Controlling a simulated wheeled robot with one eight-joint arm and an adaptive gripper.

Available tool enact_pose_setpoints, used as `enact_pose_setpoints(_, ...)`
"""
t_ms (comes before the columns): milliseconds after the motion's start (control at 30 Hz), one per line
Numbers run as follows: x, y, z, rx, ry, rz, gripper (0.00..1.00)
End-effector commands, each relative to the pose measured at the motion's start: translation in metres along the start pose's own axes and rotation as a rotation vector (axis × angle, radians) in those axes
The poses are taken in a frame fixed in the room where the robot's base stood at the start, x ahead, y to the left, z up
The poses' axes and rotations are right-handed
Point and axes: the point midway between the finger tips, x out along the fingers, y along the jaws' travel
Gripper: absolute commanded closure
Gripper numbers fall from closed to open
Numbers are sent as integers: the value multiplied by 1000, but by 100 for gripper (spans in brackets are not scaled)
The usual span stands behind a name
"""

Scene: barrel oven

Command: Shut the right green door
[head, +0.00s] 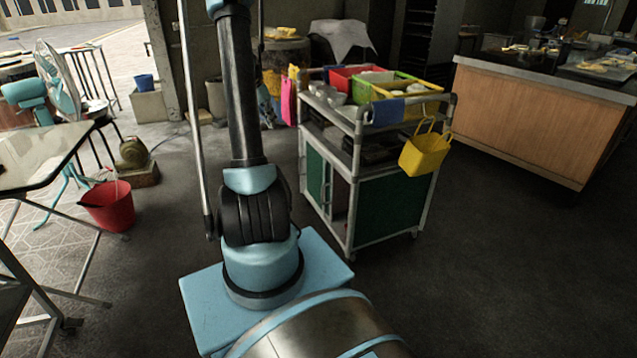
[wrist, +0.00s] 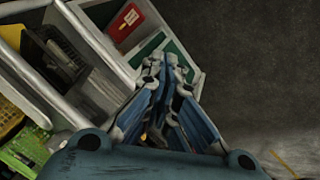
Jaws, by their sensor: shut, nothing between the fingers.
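The cart (head: 356,135) stands right of my arm in the head view, with green doors on its left-facing side. One green door (head: 314,168) shows at the left of that side. Right of it, beside an upright handle, is a dark gap into the cabinet. In the wrist view a white-framed green panel (wrist: 150,47) stands beside the open compartment; I cannot tell for certain that it is the right door. My gripper (wrist: 165,64) is shut and empty, its fingertips over or close to this panel. Contact cannot be made out. The gripper is outside the head view.
Coloured crates (head: 392,83) fill the cart top, and a yellow basket (head: 426,152) hangs at its right end. A red item (wrist: 127,20) shows in the compartment. A wooden counter (head: 535,122) stands at right. A red bucket (head: 108,205) stands at left. Floor before the cart is clear.

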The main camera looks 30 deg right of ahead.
Motion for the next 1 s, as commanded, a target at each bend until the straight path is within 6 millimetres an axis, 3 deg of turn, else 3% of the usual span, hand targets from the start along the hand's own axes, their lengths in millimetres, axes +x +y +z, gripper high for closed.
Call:
enact_pose_setpoints(200,58,-21,-44,117,-5,57,100)
enact_pose_setpoints(500,150,-39,-90,278,-6,137,100)
enact_pose_setpoints(800,246,-48,-116,427,-1,213,100)
enact_pose_setpoints(1000,284,-48,-122,484,2,242,100)
